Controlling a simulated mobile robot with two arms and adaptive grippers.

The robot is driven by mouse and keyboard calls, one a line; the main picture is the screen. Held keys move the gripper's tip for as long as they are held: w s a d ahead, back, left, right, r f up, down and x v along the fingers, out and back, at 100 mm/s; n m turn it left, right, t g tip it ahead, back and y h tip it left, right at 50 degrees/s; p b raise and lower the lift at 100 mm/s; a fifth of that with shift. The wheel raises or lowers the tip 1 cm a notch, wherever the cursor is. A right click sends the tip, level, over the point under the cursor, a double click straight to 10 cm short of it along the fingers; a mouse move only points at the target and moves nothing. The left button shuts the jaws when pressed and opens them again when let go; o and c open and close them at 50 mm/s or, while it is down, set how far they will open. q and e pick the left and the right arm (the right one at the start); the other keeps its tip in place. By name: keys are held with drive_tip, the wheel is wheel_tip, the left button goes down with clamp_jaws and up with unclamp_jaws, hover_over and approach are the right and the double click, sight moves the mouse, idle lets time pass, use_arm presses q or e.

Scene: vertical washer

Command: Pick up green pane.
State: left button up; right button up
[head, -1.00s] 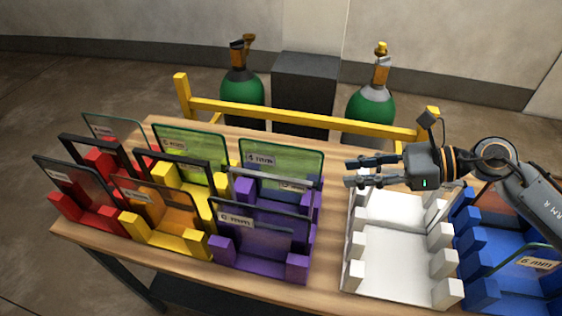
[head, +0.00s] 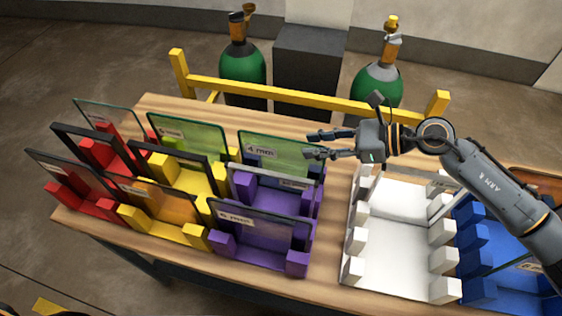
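A green pane labelled 4 mm (head: 283,150) stands upright at the back of the purple rack (head: 262,260). A second green pane (head: 190,134) stands to its left, at the back of the yellow rack (head: 165,237). My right gripper (head: 312,144) comes in from the right with its two fingers apart. Its fingertips overlap the right edge of the 4 mm green pane in the picture. I cannot tell whether they touch it or straddle it. The gripper is empty. My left gripper is not in view.
A red rack (head: 70,203) with panes stands at the left. A white rack (head: 395,255) without panes stands right of the purple one, then a blue rack (head: 490,255) with panes. Behind the wooden table (head: 330,258) are a yellow rail (head: 290,97) and green gas cylinders (head: 242,66).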

drive_tip(key=a+p, duration=0.2)
drive_tip(key=shift+w+a, duration=0.1)
drive_tip(key=shift+a, duration=0.3)
drive_tip(key=x, duration=0.3)
drive_tip(key=shift+d+f, duration=0.15)
drive_tip(key=shift+d, duration=0.1)
drive_tip(key=shift+c, duration=0.9)
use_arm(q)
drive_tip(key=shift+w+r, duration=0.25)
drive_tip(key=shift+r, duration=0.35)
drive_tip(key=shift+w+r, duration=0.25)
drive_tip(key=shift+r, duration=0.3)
use_arm(e)
clamp_jaws()
